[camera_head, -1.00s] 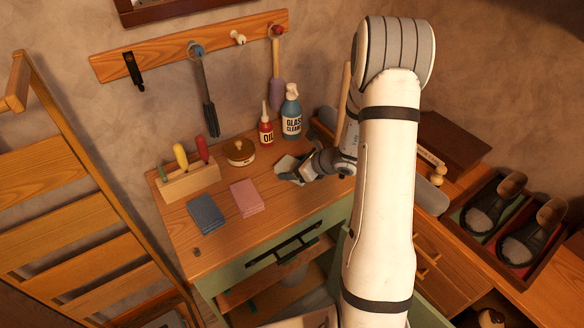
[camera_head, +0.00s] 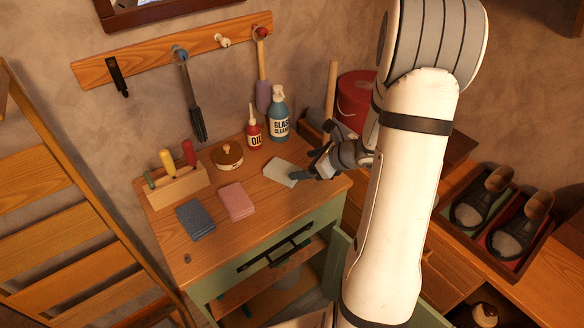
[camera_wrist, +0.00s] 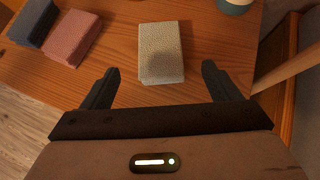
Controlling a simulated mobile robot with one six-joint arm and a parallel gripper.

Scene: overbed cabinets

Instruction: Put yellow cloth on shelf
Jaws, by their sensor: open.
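A pale, yellowish-grey folded cloth (camera_head: 281,172) lies flat near the right end of the wooden worktop; no stronger yellow cloth shows. My gripper (camera_head: 309,174) is just right of it, open and empty. In the wrist view the same cloth (camera_wrist: 161,52) lies ahead, centred between the spread fingertips (camera_wrist: 160,74), with a gap on each side. I cannot tell the exact height of the fingers above it. Below the worktop, the green cabinet is open and a wooden shelf (camera_head: 243,292) shows inside, partly hidden by the drawer front and my arm.
A pink cloth (camera_head: 237,201) and a blue cloth (camera_head: 195,221) lie left on the worktop. Behind stand a tool block (camera_head: 176,187), a round tin (camera_head: 227,157), an oil bottle (camera_head: 254,133) and a glass cleaner bottle (camera_head: 279,118). A ladder (camera_head: 70,225) leans left.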

